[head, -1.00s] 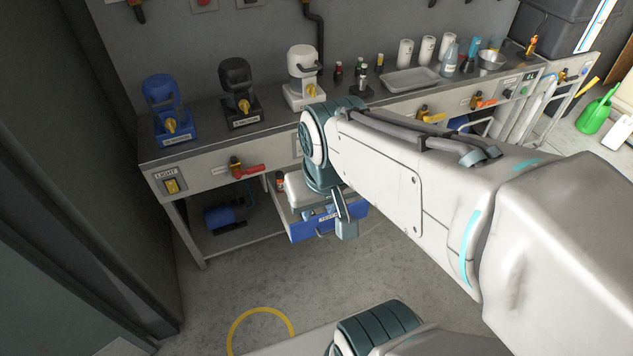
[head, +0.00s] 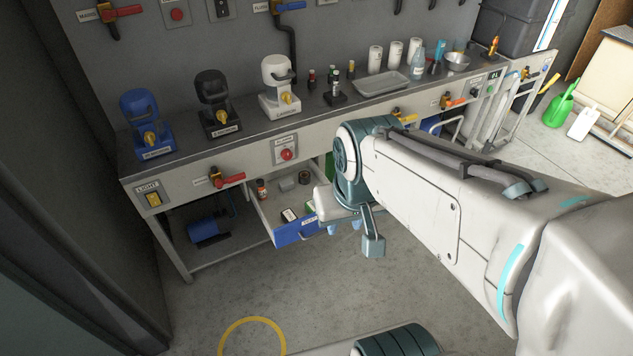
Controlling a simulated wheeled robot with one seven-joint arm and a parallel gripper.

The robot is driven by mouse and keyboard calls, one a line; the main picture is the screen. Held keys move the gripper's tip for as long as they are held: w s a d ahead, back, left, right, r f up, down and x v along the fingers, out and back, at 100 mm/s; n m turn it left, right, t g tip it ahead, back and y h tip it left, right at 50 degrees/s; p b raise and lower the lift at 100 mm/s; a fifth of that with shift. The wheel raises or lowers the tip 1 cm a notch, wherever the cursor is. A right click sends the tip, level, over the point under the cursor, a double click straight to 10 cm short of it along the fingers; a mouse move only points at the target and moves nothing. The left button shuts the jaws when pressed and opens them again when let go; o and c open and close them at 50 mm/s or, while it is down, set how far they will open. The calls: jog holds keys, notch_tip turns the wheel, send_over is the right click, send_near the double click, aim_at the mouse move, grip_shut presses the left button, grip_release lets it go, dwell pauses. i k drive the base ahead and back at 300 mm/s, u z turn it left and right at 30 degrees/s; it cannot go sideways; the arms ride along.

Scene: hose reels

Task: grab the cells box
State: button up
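A drawer with a blue front (head: 296,232) stands pulled out under the workbench. In it lie small dark boxes with white labels, one near the front (head: 290,214) and one farther right (head: 309,206). Their print is too small to read, so I cannot tell which is the cells box. My gripper (head: 344,227) hangs just right of the drawer front, pointing down. Its two light blue fingertips are apart, with nothing visible between them. The white hand and my arm hide the drawer's right side.
The drawer also holds an orange bottle (head: 262,190) and a dark roll (head: 305,177). Blue (head: 146,124), black (head: 218,104) and white (head: 279,85) devices stand on the bench above. A red-handled valve (head: 228,178) juts from the bench front. The floor before the drawer is clear.

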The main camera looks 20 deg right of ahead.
aim_at(287, 216)
jog(key=z, duration=0.1)
jog(key=k, duration=0.25)
jog(key=z, duration=1)
jog(key=i, duration=0.7)
jog(key=u, duration=0.9)
jog(key=i, duration=0.6)
jog(key=u, duration=0.65)
